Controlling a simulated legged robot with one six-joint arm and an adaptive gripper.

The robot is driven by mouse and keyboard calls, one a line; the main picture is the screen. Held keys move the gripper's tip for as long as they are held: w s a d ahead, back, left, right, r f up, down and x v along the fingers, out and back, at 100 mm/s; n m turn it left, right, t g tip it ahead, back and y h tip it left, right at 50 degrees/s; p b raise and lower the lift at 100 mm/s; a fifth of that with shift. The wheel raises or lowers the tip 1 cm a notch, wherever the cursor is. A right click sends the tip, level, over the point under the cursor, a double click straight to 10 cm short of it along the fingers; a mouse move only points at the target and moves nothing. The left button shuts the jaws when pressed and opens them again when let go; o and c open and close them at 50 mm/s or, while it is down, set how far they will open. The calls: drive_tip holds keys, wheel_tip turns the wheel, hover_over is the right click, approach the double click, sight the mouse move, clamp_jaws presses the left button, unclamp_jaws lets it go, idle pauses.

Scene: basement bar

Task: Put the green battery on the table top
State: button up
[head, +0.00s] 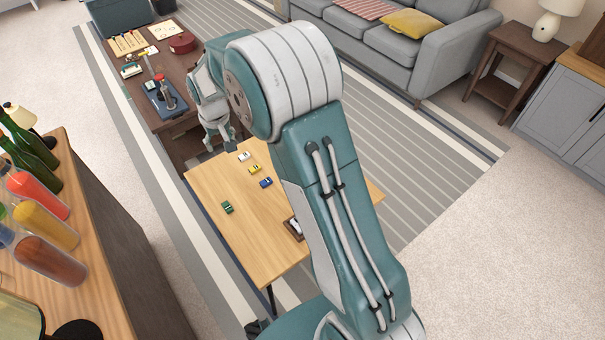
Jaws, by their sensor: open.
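A small green block-like item (227,207), which looks like the green battery, lies on the light wooden table top (240,235) near its left edge. A white item (244,156), a yellow item (255,169) and a blue item (266,182) of similar size lie in a slanting row farther back on the same top. My gripper (222,147) is open, beyond the far left corner of the light table, apart from the green item. Its fingers look empty, though they are small in the picture. My arm hides the right part of the table.
A dark wooden table (185,125) behind holds a blue tray (166,98), a red round case (182,42) and small items. A dark small tray (292,229) sits partly behind my arm. A counter with bottles (40,180) stands at left. A grey sofa (385,45) is at the back.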

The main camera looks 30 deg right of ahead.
drive_tip(key=s+d+r+m+t, duration=0.1)
drive_tip(key=s+d+r, duration=0.2)
drive_tip(key=s+r, duration=0.7)
drive_tip(key=s+d+r+t, duration=0.2)
drive_tip(key=s+d+r, duration=0.2)
drive_tip(key=s+r, duration=0.65)
drive_tip(key=s+f, duration=0.2)
drive_tip(key=s, duration=0.9)
drive_tip(key=shift+s+d+f+m+t, duration=0.15)
drive_tip(key=shift+s+d+m+t, duration=0.15)
drive_tip(key=shift+d+t, duration=0.15)
